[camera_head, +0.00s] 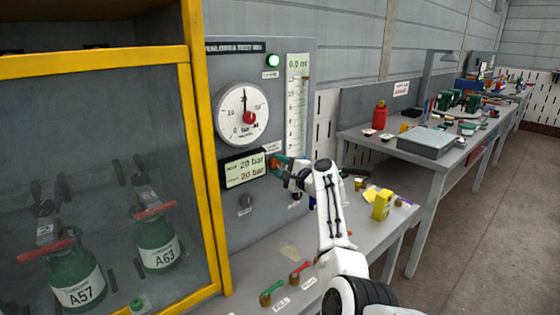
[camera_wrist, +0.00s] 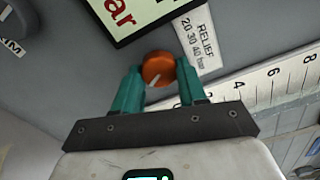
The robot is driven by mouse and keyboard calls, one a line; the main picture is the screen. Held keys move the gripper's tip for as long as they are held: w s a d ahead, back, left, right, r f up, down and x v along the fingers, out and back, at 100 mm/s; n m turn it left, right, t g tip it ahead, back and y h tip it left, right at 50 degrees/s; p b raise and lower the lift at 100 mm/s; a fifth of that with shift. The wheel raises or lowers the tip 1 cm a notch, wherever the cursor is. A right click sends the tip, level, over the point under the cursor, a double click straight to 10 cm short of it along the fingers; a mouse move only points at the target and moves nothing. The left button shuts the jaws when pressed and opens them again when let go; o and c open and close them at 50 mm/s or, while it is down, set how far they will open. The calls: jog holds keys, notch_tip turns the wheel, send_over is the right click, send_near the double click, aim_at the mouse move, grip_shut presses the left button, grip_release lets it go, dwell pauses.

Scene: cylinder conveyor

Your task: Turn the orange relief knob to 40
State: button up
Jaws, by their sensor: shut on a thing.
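The orange relief knob (camera_wrist: 158,69) sits on the grey panel, with a pale pointer line running to the lower left in the wrist view. Beside it is a white label (camera_wrist: 198,38) reading "RELIEF 20 30 40 bar". My gripper (camera_wrist: 158,78) has its two teal fingers on either side of the knob and is shut on it. In the head view my gripper (camera_head: 281,164) is against the panel (camera_head: 225,210), right of the display (camera_head: 245,169), and mostly hides the knob. The display shows two readings of 20 bar.
A round gauge (camera_head: 240,113) and a vertical scale (camera_head: 297,110) are on the panel. A yellow-framed cabinet (camera_head: 200,150) with green A57 and A63 cylinders stands at left. Below, the bench holds red and green valve levers (camera_head: 297,272) and a yellow container (camera_head: 381,205).

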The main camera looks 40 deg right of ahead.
jog(key=m+p, duration=0.2)
jog(key=m, duration=0.1)
jog(key=shift+f+m+p, duration=0.2)
jog(key=shift+m+p, duration=0.4)
jog(key=shift+m, duration=0.7)
jog(key=shift+f, duration=0.1)
jog(key=o, duration=0.8)
jog(key=shift+s, duration=0.1)
jog(key=shift+s, duration=0.2)
jog(key=shift+s+d+p, duration=0.15)
jog(key=shift+s+p, duration=0.3)
jog(key=shift+s, duration=4.65)
